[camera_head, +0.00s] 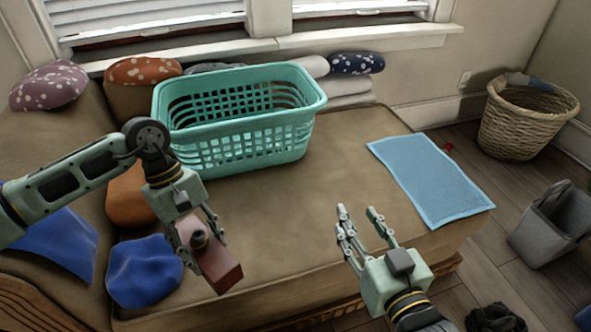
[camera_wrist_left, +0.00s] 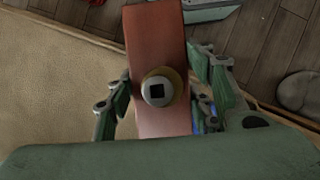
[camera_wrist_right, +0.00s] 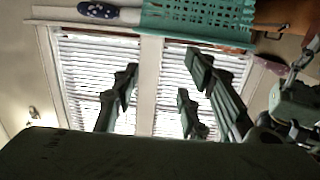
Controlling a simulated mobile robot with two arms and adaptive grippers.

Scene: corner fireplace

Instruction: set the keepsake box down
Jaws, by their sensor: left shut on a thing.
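The keepsake box is a reddish-brown block (camera_head: 220,268) with a round knob on one face. My left gripper (camera_head: 202,240) is shut on it and holds it over the front left part of the tan couch seat (camera_head: 290,225). In the left wrist view the box (camera_wrist_left: 158,50) lies lengthwise between the fingers, with the knob facing the camera. I cannot tell how high it is above the seat. My right gripper (camera_head: 360,220) is open and empty, over the front edge of the seat, its fingers pointing up and away in the head view.
A teal laundry basket (camera_head: 250,150) stands at the back of the seat. A blue mat (camera_head: 430,180) lies on the right end. Blue cushions (camera_head: 146,272) are at the left. A wicker basket (camera_head: 525,125) and a grey bin (camera_head: 550,228) stand on the floor. The middle seat is clear.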

